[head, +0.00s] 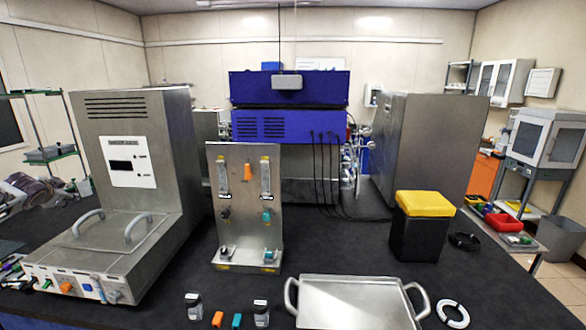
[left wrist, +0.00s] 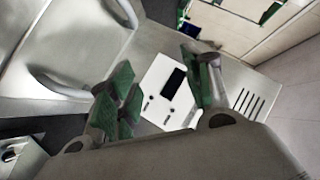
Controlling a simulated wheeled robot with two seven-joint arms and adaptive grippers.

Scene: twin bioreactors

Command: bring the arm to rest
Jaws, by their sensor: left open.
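My left gripper (head: 38,188) is at the far left edge of the head view, left of the grey left bioreactor (head: 155,140). It is apart from the dark bench and small there. In the left wrist view its green-padded fingers (left wrist: 160,88) are spread with nothing between them. Behind them in that view are the bioreactor's white panel (left wrist: 165,92) with a black screen, and its curved handles (left wrist: 62,86). How far the fingers are from the panel is hard to tell. My right gripper is in neither view.
A metal stand (head: 245,205) with orange and teal parts is mid-bench. A steel tray (head: 350,300), small bottles (head: 194,306), a yellow-lidded black bin (head: 418,235) and a white ring (head: 453,314) are on the bench. A green shelf rack (head: 50,155) is behind my left gripper.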

